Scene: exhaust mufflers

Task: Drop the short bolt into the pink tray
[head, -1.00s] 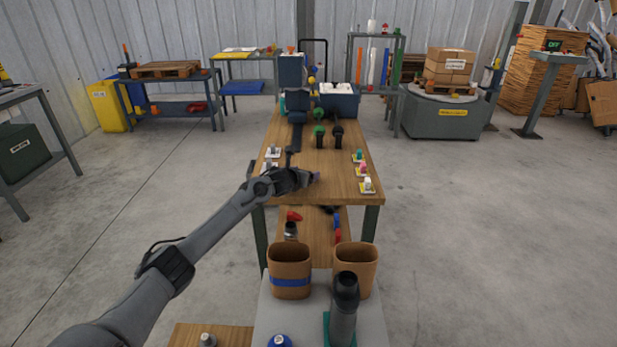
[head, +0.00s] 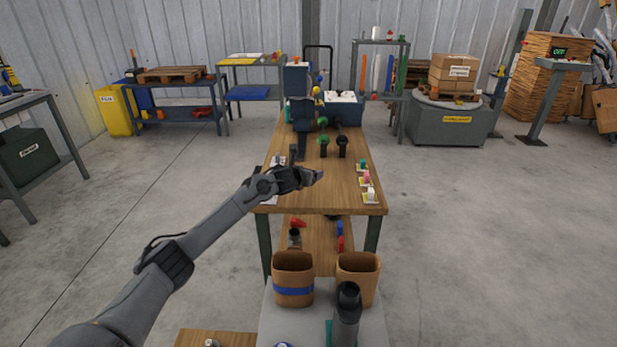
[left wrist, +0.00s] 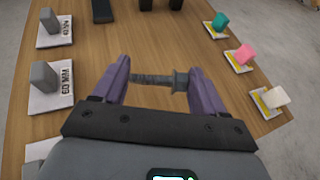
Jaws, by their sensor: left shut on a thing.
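My left gripper (left wrist: 160,82) has purple fingers and is shut on a dark grey bolt (left wrist: 152,79). The bolt lies crosswise between the fingers, with its wider head at the right finger. In the head view the left gripper (head: 316,176) is over the front part of the wooden table, and the bolt cannot be made out there. A pink block (left wrist: 244,55) stands on a small white and yellow base on the table's right side, right of the gripper; it also shows in the head view (head: 366,178). I cannot make out a separate pink tray.
A teal block (left wrist: 220,22) and a white block (left wrist: 275,96) flank the pink one. Grey blocks on labelled cards, one reading 60 MM (left wrist: 52,96), stand at the left. Dark fittings (head: 342,147) stand farther back. The table middle (head: 330,190) is clear.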

